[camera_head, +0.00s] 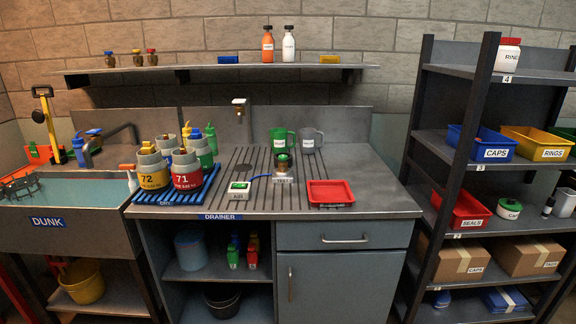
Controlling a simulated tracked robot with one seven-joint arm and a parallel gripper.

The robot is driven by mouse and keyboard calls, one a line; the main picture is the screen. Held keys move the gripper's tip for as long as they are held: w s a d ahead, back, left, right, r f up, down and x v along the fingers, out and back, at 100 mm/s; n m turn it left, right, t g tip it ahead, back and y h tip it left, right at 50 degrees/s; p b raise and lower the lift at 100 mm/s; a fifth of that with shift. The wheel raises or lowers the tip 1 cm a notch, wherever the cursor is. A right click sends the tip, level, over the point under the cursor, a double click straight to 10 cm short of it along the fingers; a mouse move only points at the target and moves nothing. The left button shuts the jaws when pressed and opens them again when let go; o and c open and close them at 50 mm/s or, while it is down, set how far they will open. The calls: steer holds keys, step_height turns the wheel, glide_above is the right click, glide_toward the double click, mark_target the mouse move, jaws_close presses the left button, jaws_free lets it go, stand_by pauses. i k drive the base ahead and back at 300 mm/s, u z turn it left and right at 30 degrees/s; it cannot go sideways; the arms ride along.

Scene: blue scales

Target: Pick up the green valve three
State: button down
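A small brass-coloured valve with a green top (282,160) stands upright on a small test stand (283,178) in the middle of the drainer counter. Any number on it is too small to read. My gripper is not in view.
A sink (60,230) lies left, a shelf unit (430,155) right.

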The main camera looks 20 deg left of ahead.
mark_target(283, 166)
steer(key=u, duration=1.35)
steer(key=k, duration=1.25)
steer(key=u, duration=0.45)
steer(key=i, duration=0.85)
steer(key=u, duration=0.8)
steer(key=i, duration=1.35)
steer(key=z, duration=0.5)
steer(key=i, duration=0.95)
steer(key=z, duration=0.7)
